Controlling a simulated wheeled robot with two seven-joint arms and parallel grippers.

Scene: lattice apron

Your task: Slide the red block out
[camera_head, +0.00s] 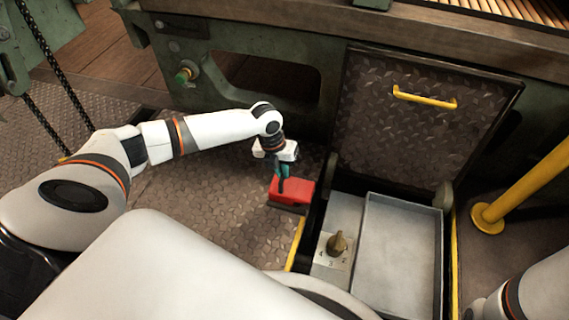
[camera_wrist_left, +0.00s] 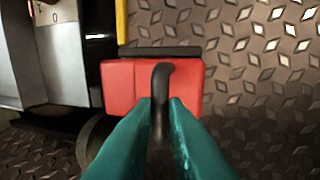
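The red block (camera_head: 294,190) sits on the diamond-plate floor just left of the open hatch. In the left wrist view the red block (camera_wrist_left: 120,84) has a black curved handle (camera_wrist_left: 161,80) on it. My left gripper (camera_head: 281,184) reaches down to the block from above. Its teal fingers (camera_wrist_left: 161,103) lie close along both sides of the handle and look shut on it. The handle's lower part is hidden between the fingers. My right gripper is out of view; only part of an arm of mine shows at the lower right.
The hatch lid (camera_head: 425,120), with a yellow handle (camera_head: 425,98), stands open at the back. The recess holds a grey tray (camera_head: 400,199) and a brass knob (camera_head: 337,244) on a numbered plate. A yellow post (camera_head: 528,186) stands right. Floor left of the block is clear.

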